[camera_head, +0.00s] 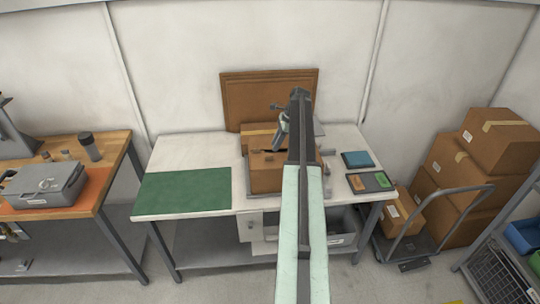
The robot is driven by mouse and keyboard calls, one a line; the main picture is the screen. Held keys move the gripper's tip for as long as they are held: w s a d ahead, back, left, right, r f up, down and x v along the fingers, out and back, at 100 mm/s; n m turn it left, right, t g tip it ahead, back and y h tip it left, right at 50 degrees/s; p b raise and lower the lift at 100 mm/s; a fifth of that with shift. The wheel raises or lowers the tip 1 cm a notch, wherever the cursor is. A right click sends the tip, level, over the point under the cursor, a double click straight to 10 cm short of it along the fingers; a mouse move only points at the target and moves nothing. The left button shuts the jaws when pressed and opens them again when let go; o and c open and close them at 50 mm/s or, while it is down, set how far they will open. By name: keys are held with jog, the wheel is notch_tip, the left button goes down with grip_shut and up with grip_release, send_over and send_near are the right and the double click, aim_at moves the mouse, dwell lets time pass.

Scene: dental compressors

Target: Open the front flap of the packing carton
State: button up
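The brown packing carton (264,180) sits on the white workbench (190,155), near its middle. Its front face and part of its top show. A brown panel with a lighter tan band stands along its back. My arm crosses in front of the carton's right side and hides part of it. I cannot clearly tell how the front flap lies. My gripper (281,128) is above the carton, just left of the arm's far end. It is small and partly hidden, so I cannot tell whether its fingers are open or touch the carton.
A green mat (185,191) lies left of the carton. A blue box (357,159) and a dark tray (369,182) lie to the right. A brown board (234,93) leans behind. A wooden bench (104,148) stands left, and a cart with cartons (455,180) stands right.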

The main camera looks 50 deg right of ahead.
aim_at(270, 154)
jog(key=b+x, duration=0.5)
jog(key=x, duration=0.1)
jog(key=shift+w+f, duration=0.1)
jog(key=shift+f, duration=0.3)
jog(key=shift+r, duration=0.15)
grip_shut()
dwell(0.6)
